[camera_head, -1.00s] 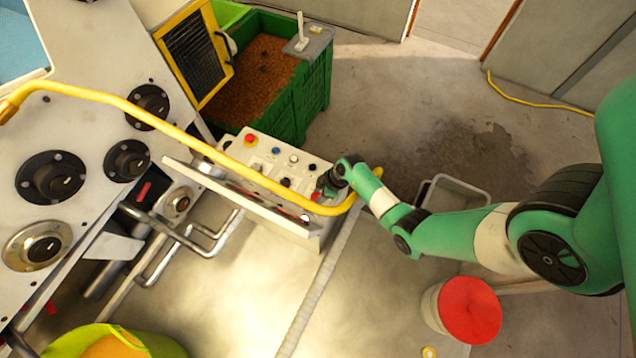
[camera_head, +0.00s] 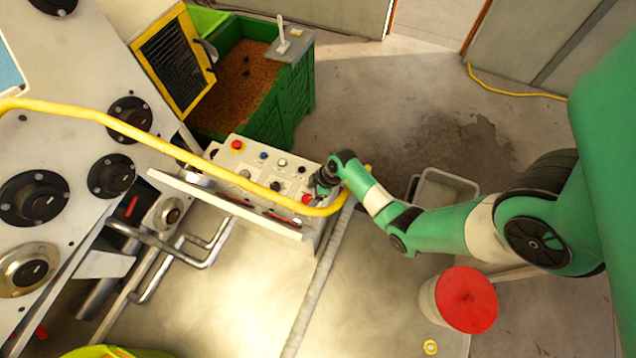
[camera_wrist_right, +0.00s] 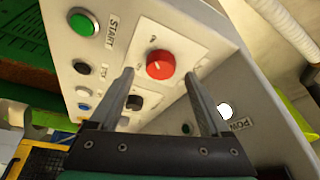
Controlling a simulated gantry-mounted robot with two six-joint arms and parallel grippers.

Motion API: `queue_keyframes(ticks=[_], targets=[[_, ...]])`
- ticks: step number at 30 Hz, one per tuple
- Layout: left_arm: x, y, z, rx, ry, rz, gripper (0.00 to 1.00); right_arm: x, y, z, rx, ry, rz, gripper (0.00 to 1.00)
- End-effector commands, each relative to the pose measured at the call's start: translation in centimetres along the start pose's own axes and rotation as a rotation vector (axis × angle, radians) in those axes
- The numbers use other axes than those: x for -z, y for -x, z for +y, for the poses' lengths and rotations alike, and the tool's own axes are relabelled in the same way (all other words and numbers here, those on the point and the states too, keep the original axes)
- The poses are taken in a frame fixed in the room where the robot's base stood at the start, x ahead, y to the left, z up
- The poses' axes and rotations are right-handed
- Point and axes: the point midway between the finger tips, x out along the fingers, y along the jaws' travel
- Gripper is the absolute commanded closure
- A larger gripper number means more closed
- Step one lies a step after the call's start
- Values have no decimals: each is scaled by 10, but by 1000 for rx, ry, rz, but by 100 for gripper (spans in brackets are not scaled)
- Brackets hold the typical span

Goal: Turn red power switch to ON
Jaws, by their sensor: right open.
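The red power switch (camera_wrist_right: 160,65) is a round red knob on a white plate of the control box, and it also shows in the head view (camera_head: 307,199). In the right wrist view its pointer mark is on the knob's face; I cannot read which setting it points to. My right gripper (camera_wrist_right: 160,88) is open, with one finger on each side below the knob and the knob ahead, between the fingertips' lines. In the head view the right gripper (camera_head: 318,190) is at the right end of the control box (camera_head: 240,160). My left gripper is not in view.
A green START button (camera_wrist_right: 82,22) and a black knob (camera_wrist_right: 134,102) are near the switch. A yellow rail (camera_head: 160,144) passes in front of the box. A green bin (camera_head: 290,105) stands behind, and a red-lidded bucket (camera_head: 466,299) at lower right.

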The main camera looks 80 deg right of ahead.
Motion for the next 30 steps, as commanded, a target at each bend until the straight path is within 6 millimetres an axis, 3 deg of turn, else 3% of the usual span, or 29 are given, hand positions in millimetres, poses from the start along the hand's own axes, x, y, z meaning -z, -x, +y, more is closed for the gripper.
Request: queue_keyframes(ticks=[9, 13, 30], targets=[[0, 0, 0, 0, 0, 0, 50, 0, 70, 0, -4, 0, 1, 19], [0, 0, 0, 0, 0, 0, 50, 0, 89, 0, -3, -1, 1, 19], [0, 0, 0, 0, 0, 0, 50, -1, 95, -1, 0, 0, -1, 19]])
